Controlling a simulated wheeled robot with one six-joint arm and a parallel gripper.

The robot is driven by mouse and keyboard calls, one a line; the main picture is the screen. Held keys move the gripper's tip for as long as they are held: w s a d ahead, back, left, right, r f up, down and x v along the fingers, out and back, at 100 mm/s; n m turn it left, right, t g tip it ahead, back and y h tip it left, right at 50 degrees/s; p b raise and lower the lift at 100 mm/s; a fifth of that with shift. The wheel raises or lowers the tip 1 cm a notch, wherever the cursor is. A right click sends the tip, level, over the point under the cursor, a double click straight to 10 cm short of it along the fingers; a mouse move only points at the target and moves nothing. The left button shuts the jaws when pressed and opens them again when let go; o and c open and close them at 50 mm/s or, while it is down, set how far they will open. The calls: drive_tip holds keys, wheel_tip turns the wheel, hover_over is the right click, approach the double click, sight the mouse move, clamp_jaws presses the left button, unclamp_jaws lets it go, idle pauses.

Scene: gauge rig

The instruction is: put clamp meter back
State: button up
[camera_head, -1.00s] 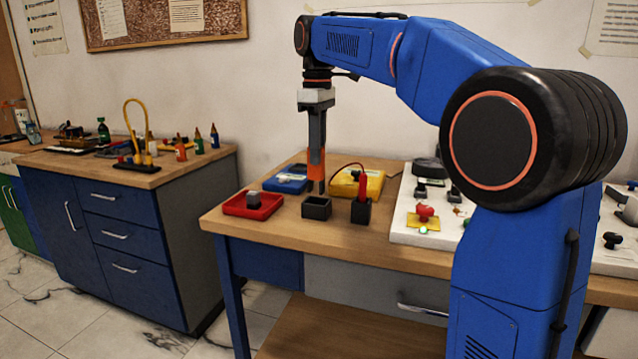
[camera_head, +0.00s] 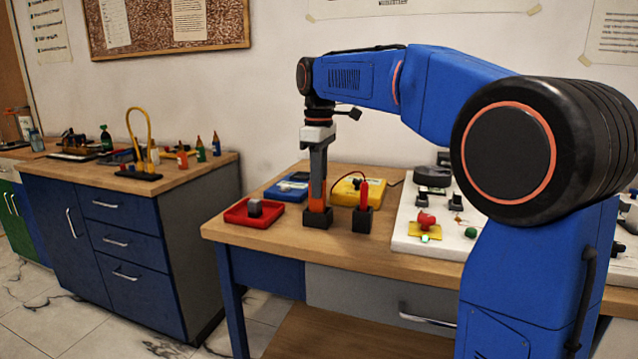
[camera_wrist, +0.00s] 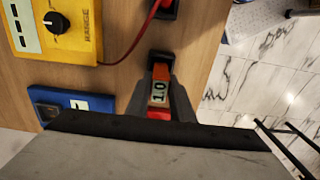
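The clamp meter (camera_wrist: 159,76) is orange with a "1.0" display and a red part; in the head view its orange body (camera_head: 318,196) shows between my fingers. My gripper (camera_head: 318,200) points straight down and is shut on it, one finger on each side in the wrist view (camera_wrist: 158,100). The meter's lower end meets the top of a small black open holder (camera_head: 317,220), which also shows in the wrist view (camera_wrist: 161,57). How deep the meter sits in the holder is hidden.
A second black holder (camera_head: 362,222) with a red probe (camera_head: 363,196) stands close to the right. A yellow meter (camera_head: 358,187) and a blue one (camera_head: 287,190) lie behind. A red tray (camera_head: 243,217) with a grey block is left. A white panel (camera_head: 440,245) with knobs is right.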

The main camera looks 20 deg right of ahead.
drive_tip(key=o, duration=0.4)
drive_tip(key=shift+c, duration=0.2)
drive_tip(key=shift+r, duration=0.1)
wheel_tip(320, 180, up, 12)
idle(0.4)
